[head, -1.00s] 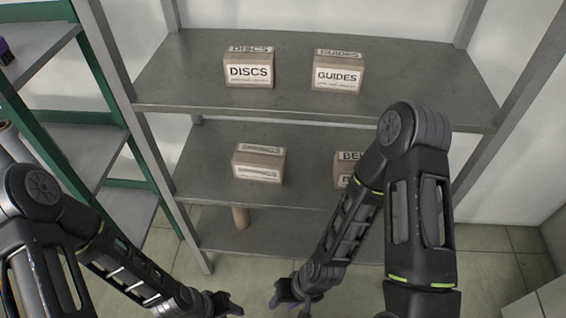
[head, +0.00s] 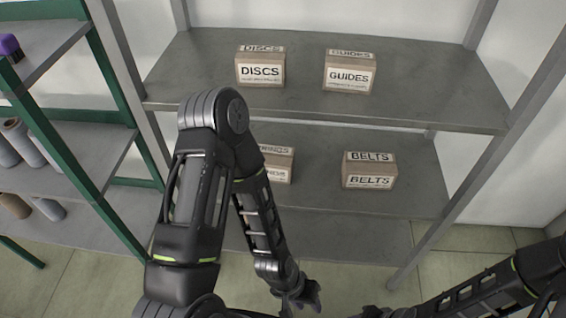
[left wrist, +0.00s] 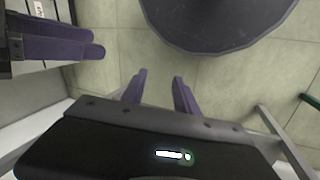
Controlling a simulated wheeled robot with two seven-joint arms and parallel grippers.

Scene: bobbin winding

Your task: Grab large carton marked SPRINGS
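The SPRINGS carton (head: 280,164) is a brown box with white labels on the middle shelf. My left arm covers its left part, so only the end of its name shows. My left gripper (head: 300,302) is low in front of the shelving, below and apart from the carton. In the left wrist view its two purple fingers (left wrist: 160,78) stand apart with only floor between them. My right gripper (head: 376,313) is at the bottom edge of the head view, mostly cut off, and its fingers are unclear there.
The BELTS carton (head: 369,170) stands right of the SPRINGS carton. The DISCS carton (head: 260,68) and GUIDES carton (head: 349,73) are on the shelf above. A green-framed rack (head: 70,160) with rolls stands at left. A dark round object (left wrist: 215,18) shows in the left wrist view.

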